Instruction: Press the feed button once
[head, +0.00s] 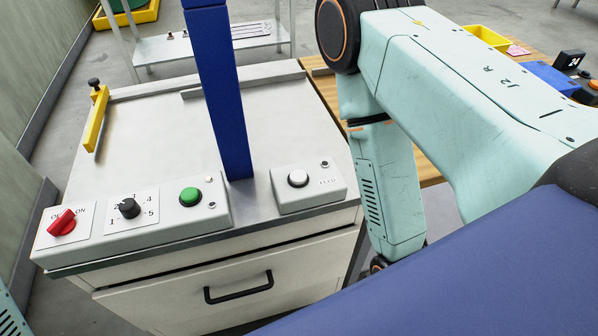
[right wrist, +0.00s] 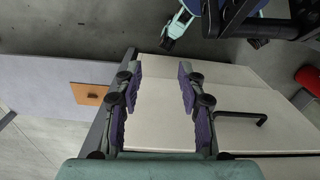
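The feed button (head: 298,178) is a white round button on a pale box (head: 309,199) marked FEED, at the front right of the white cabinet top in the head view. My right arm comes down to the right of the cabinet, and its gripper is hidden in the head view. In the right wrist view my right gripper (right wrist: 159,70) is open and empty, with its fingers apart over the pale cabinet panels. The feed button does not show in that view. My left gripper is in neither view.
A blue post (head: 218,90) stands just left of the feed box. Left of it are a green button (head: 190,196), a black dial (head: 129,208) and a red switch (head: 62,223). A drawer handle (head: 238,288) sticks out below. A yellow bar (head: 96,118) stands at the left.

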